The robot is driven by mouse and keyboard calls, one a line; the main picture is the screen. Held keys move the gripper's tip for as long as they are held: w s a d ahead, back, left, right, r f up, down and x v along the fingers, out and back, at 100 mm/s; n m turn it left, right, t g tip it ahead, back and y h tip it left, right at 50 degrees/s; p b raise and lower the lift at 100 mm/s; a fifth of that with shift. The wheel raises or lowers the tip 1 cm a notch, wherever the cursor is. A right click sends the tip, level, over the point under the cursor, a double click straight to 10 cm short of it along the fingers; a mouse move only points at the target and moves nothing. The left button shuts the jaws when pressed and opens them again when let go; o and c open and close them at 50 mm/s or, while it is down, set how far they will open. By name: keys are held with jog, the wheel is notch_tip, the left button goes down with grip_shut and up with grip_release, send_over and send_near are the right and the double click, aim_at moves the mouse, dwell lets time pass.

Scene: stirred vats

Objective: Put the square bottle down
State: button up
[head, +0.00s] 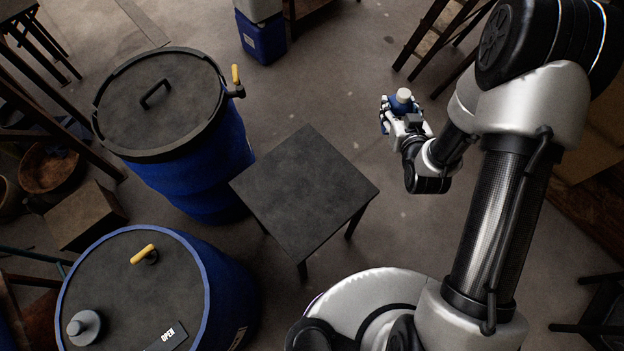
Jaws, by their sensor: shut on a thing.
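My gripper (392,114) is shut on a small blue bottle with a white cap, the square bottle (404,102). It is held in the air, to the right of and beyond a small dark square table (304,188). The bottle looks upright with its cap facing up towards the camera. The fingers and wrist hide much of the bottle's lower part. The table top is bare.
A blue vat (190,172) with a dark lid and yellow-handled tap stands left of the table. Another blue vat (222,284), labelled OPEN, is at the lower left. A blue container (262,38) stands at the back. Wooden stands line the edges; floor around the table is clear.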

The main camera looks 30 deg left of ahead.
jog(key=s+a+f+n+g+y+p, duration=0.25)
jog(key=s+a+f+n+p, duration=0.2)
jog(key=s+a, duration=0.55)
jog(key=shift+m+y, duration=0.35)
jog(key=shift+y, duration=0.2)
jog(key=shift+f+b, duration=1.85)
jog(key=shift+f, duration=8.65)
jog(key=shift+f, duration=0.1)
jog(key=o, duration=0.9)
jog(key=shift+s+f, duration=0.1)
jog(key=shift+f, duration=0.05)
jog(key=o, duration=0.4)
